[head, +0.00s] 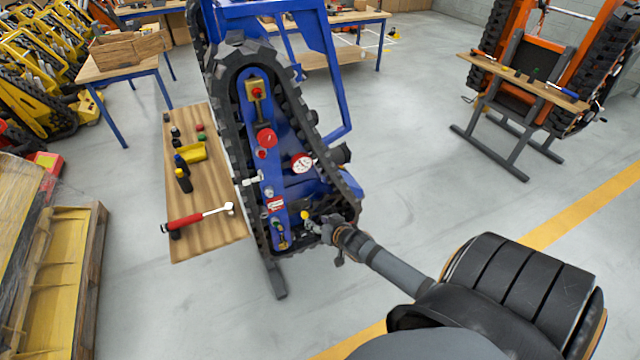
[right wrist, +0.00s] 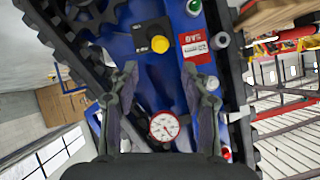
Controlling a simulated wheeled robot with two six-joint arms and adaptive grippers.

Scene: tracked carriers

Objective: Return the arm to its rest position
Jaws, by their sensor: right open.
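My right arm reaches in from the lower right in the head view. Its gripper (head: 314,228) is at the lower end of the blue tracked carrier (head: 275,165), close to a yellow button (head: 304,215). In the right wrist view the gripper (right wrist: 160,76) is open, its fingers apart with nothing between them. The yellow button (right wrist: 160,44) on its black plate lies beyond the fingertips. A round gauge (right wrist: 164,126) shows between the fingers, nearer the palm. My left gripper is not in view.
A wooden shelf (head: 215,235) beside the carrier holds a red-handled tool (head: 198,217), a yellow bin (head: 193,153) and small parts. An orange carrier (head: 540,50) with a shelf stands at the back right. A pallet (head: 60,270) is at left. The floor (head: 410,150) between the carriers is clear.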

